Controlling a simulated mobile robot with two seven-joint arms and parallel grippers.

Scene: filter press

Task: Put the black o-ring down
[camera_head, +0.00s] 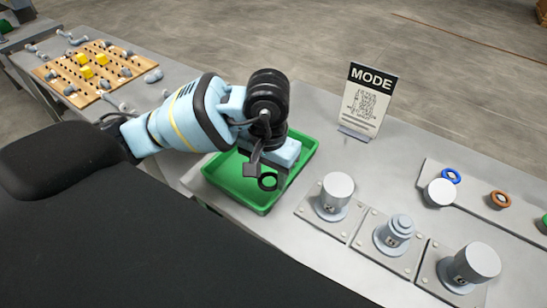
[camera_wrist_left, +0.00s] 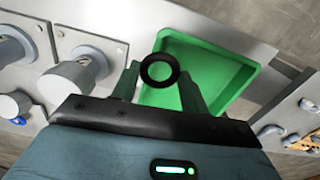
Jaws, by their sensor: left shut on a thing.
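The black o-ring (camera_head: 267,182) is held at the fingertips of my left gripper (camera_head: 266,175), which is shut on it. In the head view the ring appears over the green tray (camera_head: 222,184), whose inside looks otherwise empty. In the left wrist view the black o-ring (camera_wrist_left: 159,70) sits between the two fingers of my left gripper (camera_wrist_left: 160,76), in front of the left part of the green tray (camera_wrist_left: 238,92). I cannot tell the exact height of the ring above the tray floor. My right gripper is not in view.
Several grey cylinder fixtures (camera_head: 398,229) on plates stand right of the tray. A MODE sign (camera_head: 368,95) stands behind. A strip at the right holds a blue ring (camera_head: 451,176) and an orange ring (camera_head: 500,200). A wooden pegboard (camera_head: 88,72) lies far left.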

